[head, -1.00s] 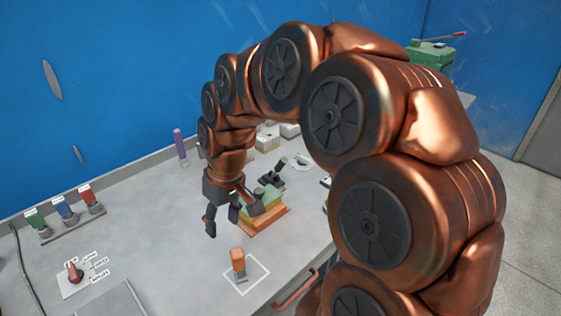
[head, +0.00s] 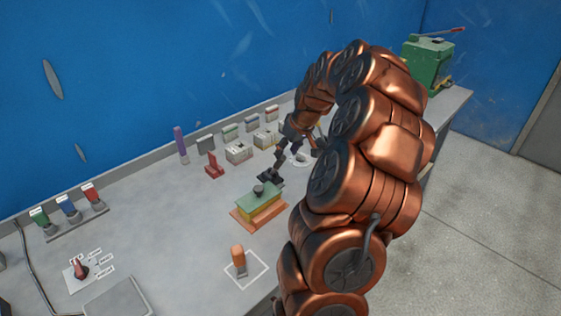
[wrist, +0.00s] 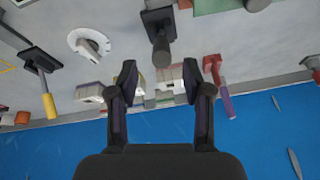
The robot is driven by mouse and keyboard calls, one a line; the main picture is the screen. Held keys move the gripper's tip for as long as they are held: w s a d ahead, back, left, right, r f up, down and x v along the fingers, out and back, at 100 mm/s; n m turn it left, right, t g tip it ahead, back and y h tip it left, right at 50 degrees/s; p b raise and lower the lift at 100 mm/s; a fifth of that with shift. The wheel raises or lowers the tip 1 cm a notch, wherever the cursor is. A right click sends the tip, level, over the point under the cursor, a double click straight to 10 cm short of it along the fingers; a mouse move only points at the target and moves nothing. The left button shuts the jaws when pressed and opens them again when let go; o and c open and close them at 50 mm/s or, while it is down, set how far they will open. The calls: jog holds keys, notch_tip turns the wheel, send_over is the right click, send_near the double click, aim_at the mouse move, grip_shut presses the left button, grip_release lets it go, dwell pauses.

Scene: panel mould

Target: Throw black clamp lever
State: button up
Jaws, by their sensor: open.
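The black clamp lever (head: 269,175) stands on the bench just behind the mould; its upper part is hard to separate from my dark fingers in the head view. In the wrist view the black lever (wrist: 161,43) rises from a dark base at the top centre, its end just above the gap between my fingertips. My gripper (wrist: 170,70) is open with nothing between its fingers. In the head view my gripper (head: 286,147) is close behind the lever. I cannot tell whether they touch.
The layered green, yellow and orange mould (head: 258,208) sits in front. A red clamp (head: 213,166) stands left, a white round dial (head: 300,160) right. A yellow-handled lever (wrist: 46,92) shows in the wrist view. Several pale boxes (head: 238,152) line the back.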

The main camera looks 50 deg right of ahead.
aim_at(281, 162)
jog(key=shift+p+x, duration=1.2)
jog(key=shift+x, duration=2.2)
jog(key=shift+c, duration=0.4)
grip_shut()
